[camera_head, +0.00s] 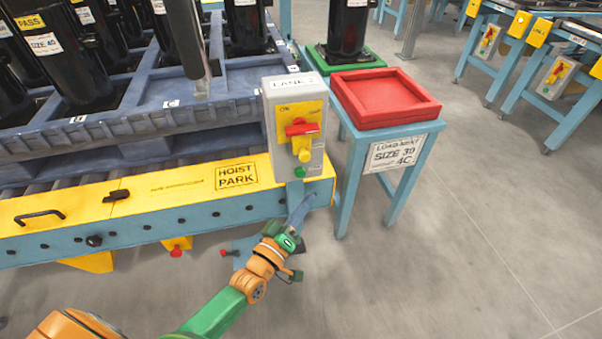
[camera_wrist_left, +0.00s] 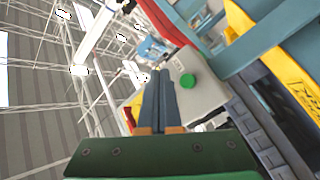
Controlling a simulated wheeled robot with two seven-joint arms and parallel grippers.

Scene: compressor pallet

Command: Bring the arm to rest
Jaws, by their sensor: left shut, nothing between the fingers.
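My left arm comes in from the lower left in the head view. Its gripper (camera_head: 300,212) is in front of the conveyor's end, just below the grey control box (camera_head: 270,130). In the left wrist view the left gripper's fingers (camera_wrist_left: 160,90) are together with nothing between them. They point toward the box, which shows there with its green button (camera_wrist_left: 188,81). The box carries a yellow plate with a red switch handle (camera_head: 302,128) and a green button (camera_head: 299,172). Whether the fingers touch the box is unclear. My right gripper is not in view.
A yellow-topped conveyor edge (camera_head: 130,196) marked "HOIST PARK" runs left. A blue pallet (camera_head: 120,128) holds several black compressors. A blue stand with a red tray (camera_head: 385,82) is right of the box. More blue benches stand at the upper right. Floor at the lower right is clear.

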